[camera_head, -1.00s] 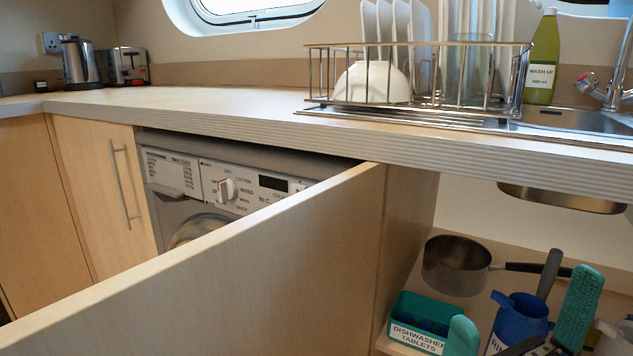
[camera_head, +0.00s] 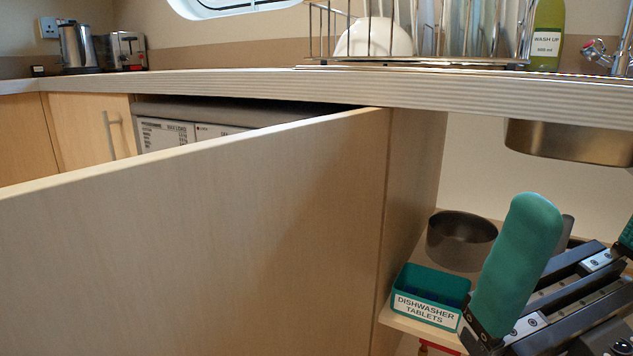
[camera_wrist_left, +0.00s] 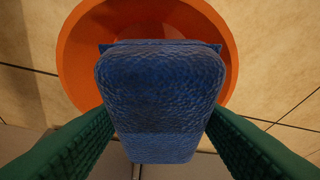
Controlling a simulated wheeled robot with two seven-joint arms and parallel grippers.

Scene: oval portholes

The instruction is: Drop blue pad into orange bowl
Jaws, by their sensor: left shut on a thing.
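In the left wrist view my left gripper (camera_wrist_left: 160,138) has green fingers at both sides of the blue pad (camera_wrist_left: 160,90) and is shut on it. The orange bowl (camera_wrist_left: 82,50) lies beyond the pad, which covers much of its opening. The pad's far end overlaps the bowl in the picture; I cannot tell its height above it. The bowl, the pad and my left gripper do not show in the head view. There my right gripper (camera_head: 582,220) is at the right edge with its green fingers apart and nothing seen between them.
A wooden cabinet door (camera_head: 250,220) stands open across the head view, below the counter edge (camera_head: 250,90). A green tray labelled dishwasher tablets (camera_head: 432,285) and a saucepan (camera_head: 460,243) stand on the shelf beside my right gripper. The sink basin (camera_head: 570,142) hangs above.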

